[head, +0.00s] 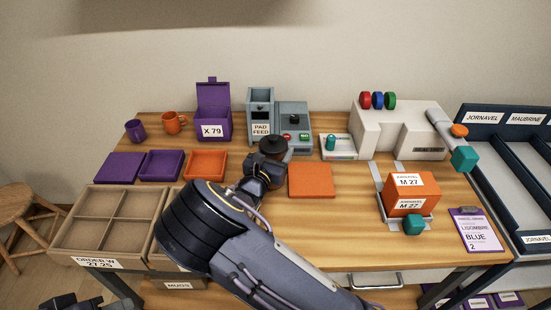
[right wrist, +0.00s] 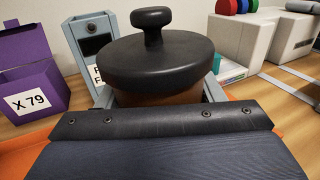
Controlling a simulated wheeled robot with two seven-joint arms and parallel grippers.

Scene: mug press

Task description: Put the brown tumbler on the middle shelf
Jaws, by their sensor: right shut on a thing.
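The brown tumbler shows in the right wrist view as a strip of brown side (right wrist: 160,98) under a wide black lid with a round knob. In the head view its dark lid (head: 273,146) is seen from above, just beyond my right gripper (head: 268,168). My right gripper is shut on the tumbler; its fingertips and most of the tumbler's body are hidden. I cannot tell whether the tumbler touches the table. Dark parts of my left gripper (head: 66,301) show at the bottom left edge, cut off. No shelf is clearly identifiable as the middle one.
The grey pad feed unit (head: 260,103) stands behind the tumbler, with the purple X 79 box (head: 213,110) to its left. An orange square (head: 311,180) lies to the right. Purple and orange trays (head: 205,152) and a divided wooden tray (head: 115,208) are left. A white machine (head: 385,130) stands right.

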